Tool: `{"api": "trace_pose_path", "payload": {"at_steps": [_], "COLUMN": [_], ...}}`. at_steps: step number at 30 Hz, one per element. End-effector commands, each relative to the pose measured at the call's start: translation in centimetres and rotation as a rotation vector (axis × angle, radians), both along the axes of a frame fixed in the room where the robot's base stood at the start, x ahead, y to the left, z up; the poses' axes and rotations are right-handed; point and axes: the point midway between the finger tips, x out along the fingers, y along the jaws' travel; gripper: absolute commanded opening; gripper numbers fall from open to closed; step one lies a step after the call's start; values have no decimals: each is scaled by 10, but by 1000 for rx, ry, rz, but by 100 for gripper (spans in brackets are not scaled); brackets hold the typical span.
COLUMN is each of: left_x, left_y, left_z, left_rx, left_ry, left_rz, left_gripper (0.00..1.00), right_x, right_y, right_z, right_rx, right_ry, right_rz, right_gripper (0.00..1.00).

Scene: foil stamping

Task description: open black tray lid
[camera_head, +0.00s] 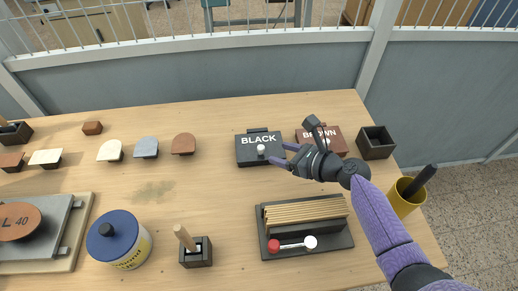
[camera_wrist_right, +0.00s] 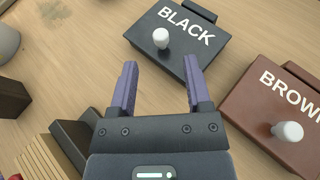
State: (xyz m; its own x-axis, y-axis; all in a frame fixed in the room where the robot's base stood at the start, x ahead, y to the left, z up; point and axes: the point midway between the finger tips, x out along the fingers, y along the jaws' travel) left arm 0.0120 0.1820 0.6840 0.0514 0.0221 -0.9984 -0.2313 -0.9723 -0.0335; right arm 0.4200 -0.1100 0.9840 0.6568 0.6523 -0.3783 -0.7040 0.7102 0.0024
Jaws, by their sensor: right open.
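The black tray (camera_head: 247,156), with a lid marked BLACK and a white knob (camera_head: 261,150), stands on the table right of the middle. Its lid looks closed. It also shows at the top of the right wrist view (camera_wrist_right: 185,48), with the knob (camera_wrist_right: 161,38) ahead of the fingers. My right gripper (camera_head: 284,155) is open and empty, with its purple fingers at the right edge of the black tray and pointing toward the knob. Whether a finger touches the lid I cannot tell. My left gripper is not in view.
A brown tray (camera_wrist_right: 262,110) marked BROWN stands close to the right of the black one. A dark empty box (camera_head: 376,145) and a yellow cup (camera_head: 402,199) are further right. A dark tray of wooden sticks (camera_head: 304,213) lies in front.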

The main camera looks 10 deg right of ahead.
Motion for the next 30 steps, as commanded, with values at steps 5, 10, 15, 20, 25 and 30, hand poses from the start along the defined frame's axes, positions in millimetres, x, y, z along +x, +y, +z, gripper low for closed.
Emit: {"api": "trace_pose_path", "payload": {"at_steps": [5, 10, 15, 20, 25, 30], "left_x": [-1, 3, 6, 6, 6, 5], "left_y": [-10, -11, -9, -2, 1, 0], "left_z": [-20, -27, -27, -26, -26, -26], "left_rx": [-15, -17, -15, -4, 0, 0], "left_ry": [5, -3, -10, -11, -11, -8], "left_rz": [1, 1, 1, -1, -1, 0], "left_gripper": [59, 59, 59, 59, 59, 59], "right_x": [25, 37, 39, 39, 39, 39], "right_y": [26, 38, 41, 41, 40, 40], "right_z": [-18, -24, -24, -23, -23, -23], "right_rx": [0, -2, -3, -3, -3, -3], "right_ry": [0, -1, -1, 0, 0, 0], "right_rz": [3, 3, 3, 4, 4, 4], "right_gripper": [63, 63, 63, 56, 20, 0]}}
